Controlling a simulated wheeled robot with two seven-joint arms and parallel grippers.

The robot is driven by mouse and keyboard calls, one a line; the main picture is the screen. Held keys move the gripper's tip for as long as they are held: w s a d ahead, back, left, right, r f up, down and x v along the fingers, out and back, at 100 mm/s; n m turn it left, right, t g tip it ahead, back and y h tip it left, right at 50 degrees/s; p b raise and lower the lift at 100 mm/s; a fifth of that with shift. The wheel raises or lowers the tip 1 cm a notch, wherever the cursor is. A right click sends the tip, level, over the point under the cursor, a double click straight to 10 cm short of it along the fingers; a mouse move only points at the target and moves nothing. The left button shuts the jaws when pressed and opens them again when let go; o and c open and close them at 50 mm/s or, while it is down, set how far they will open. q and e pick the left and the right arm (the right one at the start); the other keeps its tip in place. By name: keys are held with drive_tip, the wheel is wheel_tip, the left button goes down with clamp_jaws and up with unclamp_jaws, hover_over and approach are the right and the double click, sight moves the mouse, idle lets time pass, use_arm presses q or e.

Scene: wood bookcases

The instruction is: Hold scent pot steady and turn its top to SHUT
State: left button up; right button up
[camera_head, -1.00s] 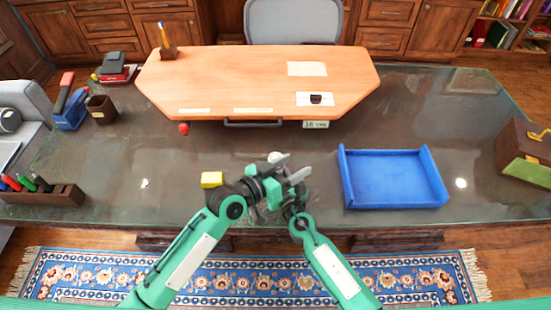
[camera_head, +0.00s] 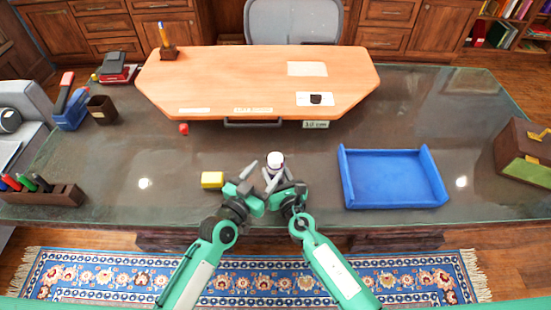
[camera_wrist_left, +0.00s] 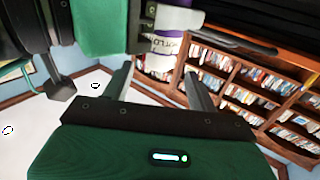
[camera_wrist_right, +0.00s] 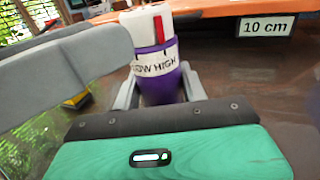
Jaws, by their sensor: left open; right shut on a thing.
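The scent pot (camera_wrist_right: 162,85) has a purple body, a white band reading "LOW HIGH" and a white top (camera_wrist_right: 146,25) with a red mark. My right gripper (camera_wrist_right: 158,92) is shut on its purple body and holds it upright. In the head view the pot (camera_head: 275,160) shows between the two grippers. My left gripper (camera_head: 258,168) is open beside the pot, on its left. A left finger crosses the right wrist view in front of the pot's left side. The word SHUT is not visible.
A yellow block (camera_head: 212,180) lies on the glass desk just left of my left gripper. A blue tray (camera_head: 392,180) stands to the right. A wooden board (camera_head: 260,85) and a "10 cm" label (camera_head: 315,125) lie farther back.

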sight(271, 164)
use_arm(q)
drive_tip(key=x, duration=0.6)
drive_tip(key=shift+w+d, duration=0.1)
drive_tip(key=shift+w, duration=0.05)
drive_tip(key=shift+c, duration=0.2)
drive_tip(key=c, duration=0.9)
